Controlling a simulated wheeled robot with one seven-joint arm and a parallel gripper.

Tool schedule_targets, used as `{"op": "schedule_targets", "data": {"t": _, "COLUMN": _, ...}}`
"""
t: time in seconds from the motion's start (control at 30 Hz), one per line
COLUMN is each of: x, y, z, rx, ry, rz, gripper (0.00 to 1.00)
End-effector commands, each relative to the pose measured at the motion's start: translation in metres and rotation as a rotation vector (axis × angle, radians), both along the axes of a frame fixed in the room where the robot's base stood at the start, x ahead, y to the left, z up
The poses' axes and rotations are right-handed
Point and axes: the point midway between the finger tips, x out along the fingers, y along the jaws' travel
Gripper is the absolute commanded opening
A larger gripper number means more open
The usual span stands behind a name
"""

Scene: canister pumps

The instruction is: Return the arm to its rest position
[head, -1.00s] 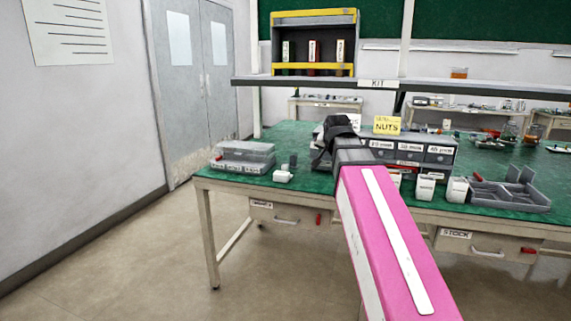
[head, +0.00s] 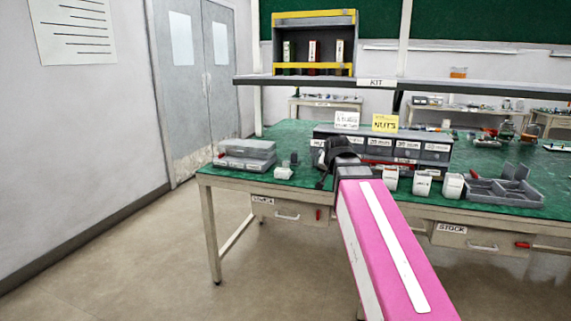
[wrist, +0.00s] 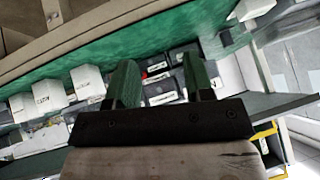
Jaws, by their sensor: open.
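My arm, with a pink link, reaches from the lower right of the head view toward the workbench (head: 250,182). My gripper (head: 325,165) is dark and small at its end, in front of the drawer unit (head: 436,151). In the wrist view my gripper (wrist: 163,85) shows two fingers standing apart with nothing between them. The drawer unit (wrist: 160,92) shows beyond the fingers. The gripper touches nothing that I can see; part of it is hidden by the arm's end in the head view.
Several white boxes (head: 422,184) stand along the bench front. A grey open tray (head: 500,190) is at right and a grey lidded case (head: 246,155) at left. A shelf (head: 300,81) spans above the bench. The floor (head: 130,265) at left is clear.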

Motion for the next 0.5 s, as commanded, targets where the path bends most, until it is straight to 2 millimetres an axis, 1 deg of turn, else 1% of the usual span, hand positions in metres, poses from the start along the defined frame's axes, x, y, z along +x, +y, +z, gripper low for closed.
{"op": "schedule_targets", "data": {"t": 0.03, "x": -0.004, "y": -0.001, "z": -0.015, "rx": -0.006, "ry": 0.025, "rz": 0.007, "gripper": 0.48}}
{"op": "schedule_targets", "data": {"t": 0.07, "x": -0.006, "y": -0.002, "z": -0.023, "rx": -0.012, "ry": 0.039, "rz": 0.014, "gripper": 0.48}}
{"op": "schedule_targets", "data": {"t": 0.27, "x": -0.025, "y": -0.007, "z": -0.093, "rx": -0.049, "ry": 0.162, "rz": 0.066, "gripper": 0.48}}
{"op": "schedule_targets", "data": {"t": 0.3, "x": -0.03, "y": -0.008, "z": -0.108, "rx": -0.056, "ry": 0.188, "rz": 0.078, "gripper": 0.48}}
{"op": "schedule_targets", "data": {"t": 0.47, "x": -0.052, "y": -0.013, "z": -0.162, "rx": -0.08, "ry": 0.289, "rz": 0.127, "gripper": 0.48}}
{"op": "schedule_targets", "data": {"t": 0.5, "x": -0.059, "y": -0.014, "z": -0.175, "rx": -0.085, "ry": 0.315, "rz": 0.141, "gripper": 0.48}}
